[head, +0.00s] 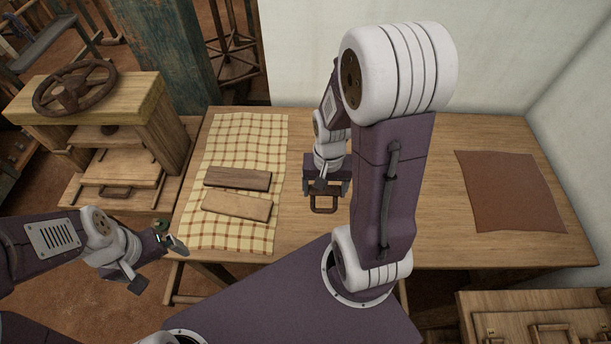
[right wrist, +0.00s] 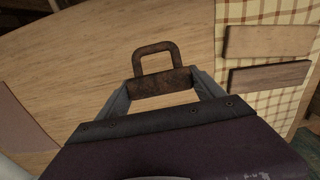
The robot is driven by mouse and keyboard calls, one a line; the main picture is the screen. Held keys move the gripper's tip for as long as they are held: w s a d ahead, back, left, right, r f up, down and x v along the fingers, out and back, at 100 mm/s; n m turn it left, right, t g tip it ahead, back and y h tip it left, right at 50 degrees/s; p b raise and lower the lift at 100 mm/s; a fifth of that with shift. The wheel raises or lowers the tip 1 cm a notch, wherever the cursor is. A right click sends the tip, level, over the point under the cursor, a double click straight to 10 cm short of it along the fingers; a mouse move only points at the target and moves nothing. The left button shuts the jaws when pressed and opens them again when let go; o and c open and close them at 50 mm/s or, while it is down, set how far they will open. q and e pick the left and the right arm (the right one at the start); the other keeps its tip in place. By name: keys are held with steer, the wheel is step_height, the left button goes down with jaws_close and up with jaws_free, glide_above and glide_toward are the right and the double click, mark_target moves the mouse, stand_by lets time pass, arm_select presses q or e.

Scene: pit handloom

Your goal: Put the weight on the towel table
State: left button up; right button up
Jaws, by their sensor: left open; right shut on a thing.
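The weight is a dark rusty block with a loop handle; its handle (head: 323,210) shows below my right gripper (head: 327,189) in the head view. In the right wrist view the weight (right wrist: 160,83) sits between the fingers of my right gripper, which is shut on it. It is over the bare middle of the wooden table (head: 460,245), right of the checked towel (head: 245,135); I cannot tell whether it touches the tabletop. My left gripper (head: 158,265) is open and empty, off the table's front left corner.
Two wooden boards, a darker one (head: 237,179) and a lighter one (head: 236,207), lie on the towel. A brown cloth (head: 510,190) lies on the table's right. A wooden stand with a wheel (head: 75,88) is at left. A wooden cabinet (head: 540,310) is at lower right.

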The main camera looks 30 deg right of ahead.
glide_above(294, 198)
step_height(294, 198, down, 6)
steer(key=shift+w+f, duration=0.1)
step_height(294, 198, down, 3)
steer(key=shift+f, duration=0.55)
steer(key=shift+b, duration=0.3)
steer(key=o, duration=2.1)
steer(key=shift+f, duration=0.1)
